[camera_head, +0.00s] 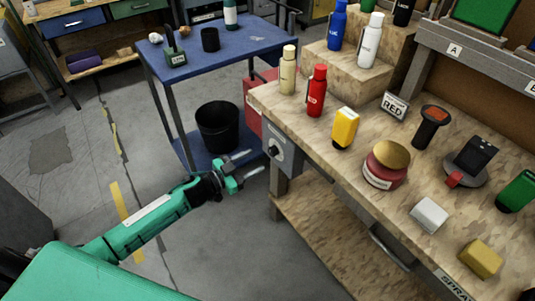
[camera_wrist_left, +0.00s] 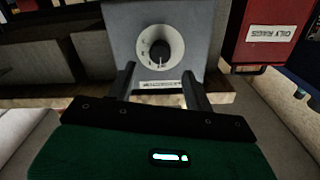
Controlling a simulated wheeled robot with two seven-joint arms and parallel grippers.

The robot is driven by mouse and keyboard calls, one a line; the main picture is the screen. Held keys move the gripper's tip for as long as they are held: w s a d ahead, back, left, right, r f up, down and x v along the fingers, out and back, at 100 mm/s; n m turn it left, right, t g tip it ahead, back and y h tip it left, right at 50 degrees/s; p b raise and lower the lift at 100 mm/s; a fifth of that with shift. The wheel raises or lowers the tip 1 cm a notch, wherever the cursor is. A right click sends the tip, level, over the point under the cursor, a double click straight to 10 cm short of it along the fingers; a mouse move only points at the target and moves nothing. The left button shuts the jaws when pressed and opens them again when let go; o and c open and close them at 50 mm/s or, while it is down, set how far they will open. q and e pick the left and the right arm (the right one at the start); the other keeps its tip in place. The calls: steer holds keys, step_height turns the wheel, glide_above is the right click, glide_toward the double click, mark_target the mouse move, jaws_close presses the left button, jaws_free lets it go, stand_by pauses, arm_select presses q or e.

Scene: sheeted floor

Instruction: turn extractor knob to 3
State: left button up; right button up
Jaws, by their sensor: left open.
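The extractor knob (camera_head: 273,148) is a dark round dial on a grey box at the left end of the workbench. In the left wrist view the knob (camera_wrist_left: 160,50) sits on a pale dial face with small markings, too small to read. My left gripper (camera_head: 248,164) is open and empty, a short way left of the knob in the head view. In the left wrist view its two fingers (camera_wrist_left: 160,80) point toward the box, one on each side of the knob, apart from it. My right gripper is not in view.
The wooden workbench (camera_head: 330,165) holds bottles, including a red one (camera_head: 316,92), and a brass-topped tin (camera_head: 386,165). A red bin (camera_wrist_left: 268,35) is beside the grey box. A blue cart (camera_head: 265,55) with a black bucket (camera_head: 217,127) stands behind.

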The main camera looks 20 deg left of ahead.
mark_target(270, 153)
arm_select(q)
steer(key=x, duration=0.6)
steer(key=shift+w+d, duration=0.15)
steer(key=shift+w, duration=0.1)
steer(key=c, duration=1)
